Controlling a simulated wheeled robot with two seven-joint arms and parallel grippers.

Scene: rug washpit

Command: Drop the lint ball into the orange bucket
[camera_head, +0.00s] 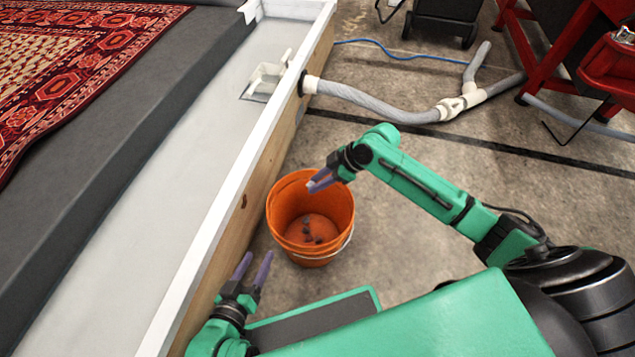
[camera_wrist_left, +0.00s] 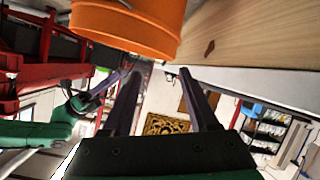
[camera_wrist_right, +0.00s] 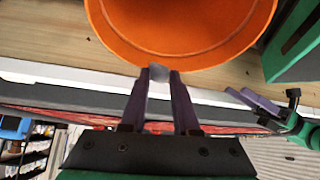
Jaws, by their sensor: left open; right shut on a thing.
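The orange bucket (camera_head: 311,246) stands on the concrete floor beside the wooden side of the wash pit, with several small dark bits on its bottom. My right gripper (camera_head: 314,186) reaches over the bucket's far right rim. It is shut on a small grey lint ball (camera_wrist_right: 159,73), which shows between the fingertips in the right wrist view, against the orange bucket (camera_wrist_right: 180,40). My left gripper (camera_head: 256,268) is open and empty, low and to the left in front of the bucket. In the left wrist view its fingers (camera_wrist_left: 160,75) are apart, below the orange bucket (camera_wrist_left: 130,25).
The pit's white-topped wooden wall (camera_head: 240,190) runs along the bucket's left side. A patterned red rug (camera_head: 70,60) lies on a dark platform at the left. A grey hose (camera_head: 380,107) and red metal stands (camera_head: 550,50) are beyond.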

